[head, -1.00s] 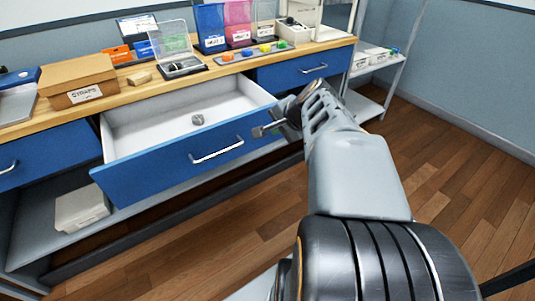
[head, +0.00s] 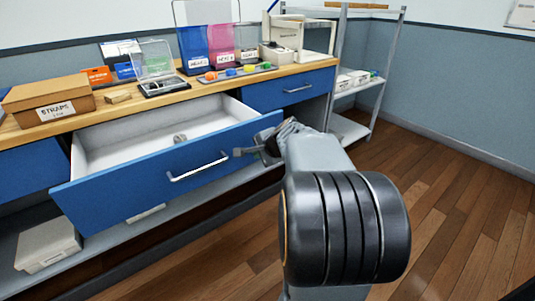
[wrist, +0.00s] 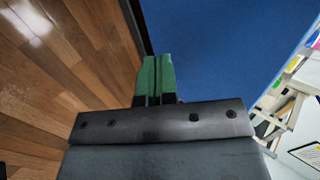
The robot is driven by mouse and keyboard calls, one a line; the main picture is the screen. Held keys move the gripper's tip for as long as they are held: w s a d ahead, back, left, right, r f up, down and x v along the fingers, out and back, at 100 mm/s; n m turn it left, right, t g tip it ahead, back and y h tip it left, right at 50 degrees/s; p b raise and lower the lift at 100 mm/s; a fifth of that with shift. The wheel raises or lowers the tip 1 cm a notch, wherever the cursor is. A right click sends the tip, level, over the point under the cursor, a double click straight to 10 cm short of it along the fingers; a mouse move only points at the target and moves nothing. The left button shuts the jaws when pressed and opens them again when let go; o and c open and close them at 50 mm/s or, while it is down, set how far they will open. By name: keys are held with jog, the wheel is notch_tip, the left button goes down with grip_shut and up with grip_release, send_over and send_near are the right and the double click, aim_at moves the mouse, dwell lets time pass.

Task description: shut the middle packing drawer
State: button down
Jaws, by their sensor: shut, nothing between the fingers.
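The middle packing drawer (head: 110,200) has a blue front and a white inside, and it stands pulled out from the bench. A small round grey item (head: 180,139) lies in it. Its silver bar handle (head: 198,167) is on the front. My gripper (head: 240,152) is at the right part of the drawer front, to the right of the handle. In the wrist view my gripper's green fingers (wrist: 154,75) are together and empty, with the blue drawer front (wrist: 215,45) beyond them. I cannot tell whether the tips touch the front.
A wooden bench top (head: 130,112) carries a straps box (head: 50,100), blue and pink bins and a tray of coloured pieces. A shut blue drawer (head: 290,90) is to the right. A white box (head: 48,245) sits on the shelf below. Wooden floor (head: 440,220) is clear at right.

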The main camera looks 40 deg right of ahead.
jog(key=w, duration=0.3)
jog(key=shift+w+r, duration=0.15)
jog(key=shift+w, duration=0.1)
